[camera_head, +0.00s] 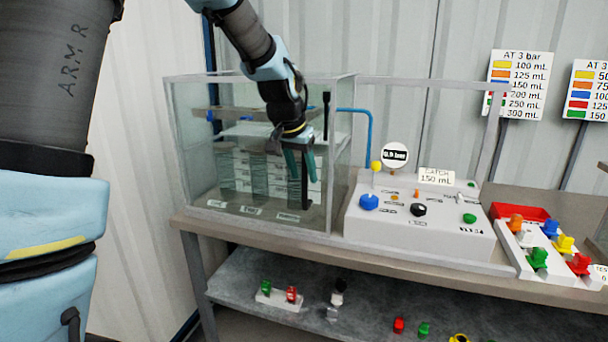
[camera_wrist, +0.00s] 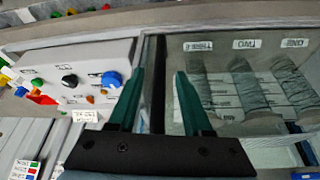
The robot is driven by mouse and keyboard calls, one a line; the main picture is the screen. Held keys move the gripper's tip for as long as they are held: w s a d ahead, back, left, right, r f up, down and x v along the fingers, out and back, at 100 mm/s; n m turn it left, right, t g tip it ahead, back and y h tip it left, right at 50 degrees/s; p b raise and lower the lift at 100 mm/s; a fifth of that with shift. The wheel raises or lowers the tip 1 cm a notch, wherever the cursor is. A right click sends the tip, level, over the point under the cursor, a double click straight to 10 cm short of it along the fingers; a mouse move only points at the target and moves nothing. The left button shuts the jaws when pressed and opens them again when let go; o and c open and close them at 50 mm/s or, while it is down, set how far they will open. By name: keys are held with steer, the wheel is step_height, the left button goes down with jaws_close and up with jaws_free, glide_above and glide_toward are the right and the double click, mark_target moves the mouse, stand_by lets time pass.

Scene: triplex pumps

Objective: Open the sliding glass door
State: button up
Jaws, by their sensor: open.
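A glass case (camera_head: 340,85) stands on the bench, with its clear front pane (camera_head: 262,205) over the left part. A dark upright bar, which looks like the door handle (camera_head: 305,190), stands at the front of the pane. My gripper (camera_head: 300,174) is in front of the pane, pointing down in the picture, with green fingers apart. In the wrist view the dark handle (camera_wrist: 158,50) runs between the two open fingertips of my gripper (camera_wrist: 160,72). I cannot tell whether either finger touches it. The lower handle is partly hidden by the gripper.
To the right is a white control box (camera_head: 425,222) with knobs and a gauge (camera_head: 395,155). Coloured valves (camera_head: 538,258) are further right. A lower shelf (camera_head: 370,305) holds small parts.

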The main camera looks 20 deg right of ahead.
steer(key=shift+x, duration=1.2)
jaws_close()
stand_by(0.6)
